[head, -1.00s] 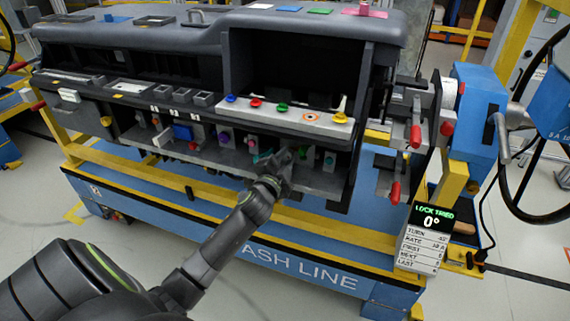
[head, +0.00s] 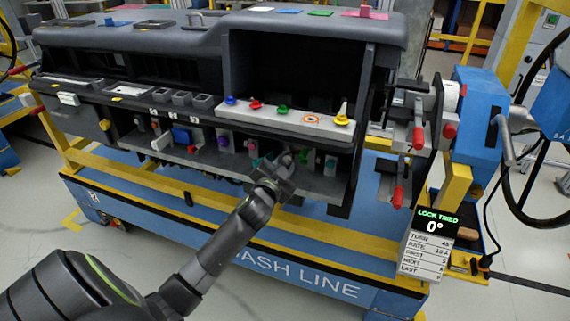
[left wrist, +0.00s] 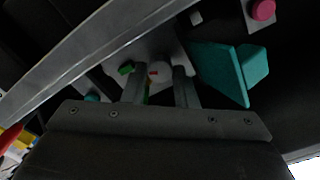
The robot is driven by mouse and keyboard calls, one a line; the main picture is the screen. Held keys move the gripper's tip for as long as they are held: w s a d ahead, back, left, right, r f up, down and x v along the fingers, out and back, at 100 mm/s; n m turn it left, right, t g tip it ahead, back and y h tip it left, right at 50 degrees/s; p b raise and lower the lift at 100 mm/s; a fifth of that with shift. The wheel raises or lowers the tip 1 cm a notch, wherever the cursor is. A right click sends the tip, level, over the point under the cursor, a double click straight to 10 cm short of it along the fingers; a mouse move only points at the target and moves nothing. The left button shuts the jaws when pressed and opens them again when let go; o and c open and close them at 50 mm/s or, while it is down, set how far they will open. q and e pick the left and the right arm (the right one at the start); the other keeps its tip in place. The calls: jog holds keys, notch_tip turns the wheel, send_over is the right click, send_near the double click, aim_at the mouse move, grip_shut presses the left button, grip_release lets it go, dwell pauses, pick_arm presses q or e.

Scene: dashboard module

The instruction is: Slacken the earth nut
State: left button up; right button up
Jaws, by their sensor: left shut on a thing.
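My left gripper (head: 282,168) reaches into the lower right bay of the dashboard module (head: 330,193). In the left wrist view its two fingers (left wrist: 160,86) are shut on a small pale round piece, which looks like the earth nut (left wrist: 160,70). A green and yellow bit shows between the fingers, partly hidden by them. A teal wedge-shaped part (left wrist: 222,72) stands just right of the fingers, and a green piece (left wrist: 126,67) lies just left. In the head view the gripper hides the nut. My right gripper is not in view.
A row of coloured knobs (head: 283,110) runs along the ledge above the gripper. Purple (head: 223,141) and pink (head: 252,147) parts sit left of it, a green part (head: 308,160) right. Red-handled clamps (head: 418,138) stand at the right. A display (head: 437,222) reads "LOCK TRIED 0°".

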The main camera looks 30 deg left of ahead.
pick_arm(q)
jog(key=shift+f, duration=0.15)
jog(key=o, duration=0.7)
jog(key=shift+s, duration=0.1)
jog(key=v, duration=1.7)
jog(key=shift+b, duration=0.4)
jog(key=shift+s, duration=0.1)
